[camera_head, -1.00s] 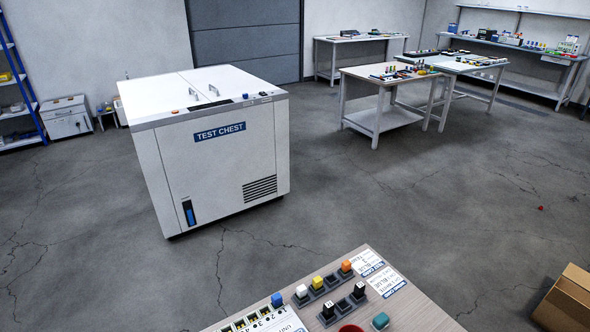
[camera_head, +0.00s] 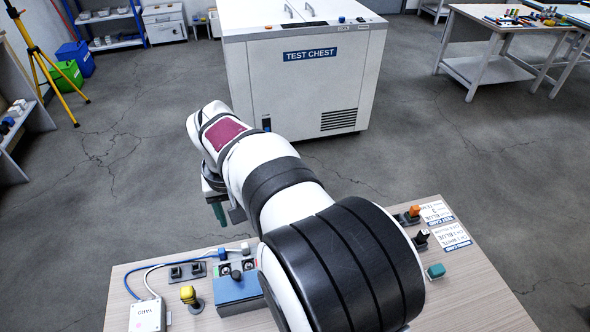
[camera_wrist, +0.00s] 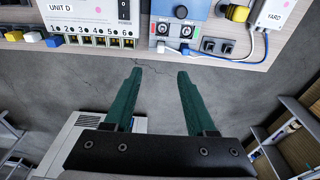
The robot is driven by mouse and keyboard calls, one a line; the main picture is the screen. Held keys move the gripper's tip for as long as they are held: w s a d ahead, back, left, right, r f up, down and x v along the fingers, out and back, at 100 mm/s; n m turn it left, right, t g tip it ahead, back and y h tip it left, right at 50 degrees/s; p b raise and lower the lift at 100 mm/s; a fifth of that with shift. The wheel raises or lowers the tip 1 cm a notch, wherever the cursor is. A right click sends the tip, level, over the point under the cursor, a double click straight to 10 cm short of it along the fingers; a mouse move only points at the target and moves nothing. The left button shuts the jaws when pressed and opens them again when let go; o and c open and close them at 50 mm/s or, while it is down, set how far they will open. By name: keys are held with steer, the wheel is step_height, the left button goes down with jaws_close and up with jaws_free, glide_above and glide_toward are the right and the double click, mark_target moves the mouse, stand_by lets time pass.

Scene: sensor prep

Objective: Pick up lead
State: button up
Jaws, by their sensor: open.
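Two leads, one blue (camera_head: 128,280) and one white (camera_head: 152,268), run along the bench from the white YARD box (camera_head: 147,315). Their blue plug (camera_head: 222,254) and white plug (camera_head: 245,249) lie beside the blue block (camera_head: 238,290) at the bench edge. The wrist view shows the blue lead (camera_wrist: 266,48), the white lead (camera_wrist: 251,42) and the YARD box (camera_wrist: 277,14) at upper right. My gripper (camera_wrist: 160,72) is open and empty, with green fingers, beyond the bench edge over the floor. One finger shows in the head view (camera_head: 218,214). My arm hides the middle of the bench.
UNIT D (camera_wrist: 90,20), with several numbered ports, stands beside the blue block. Several coloured plugs lie at the wrist view's upper left. The TEST CHEST (camera_head: 310,85) stands beyond the bench, with open floor between.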

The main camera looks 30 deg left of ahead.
mark_target(244, 245)
steer(key=f, duration=0.4)
steer(key=a+f, duration=0.1)
steer(key=f, duration=0.3)
steer(key=w+f, duration=0.1)
steer(key=f, duration=0.4)
steer(key=shift+a+f, duration=0.1)
steer(key=shift+a, duration=0.1)
jaws_close()
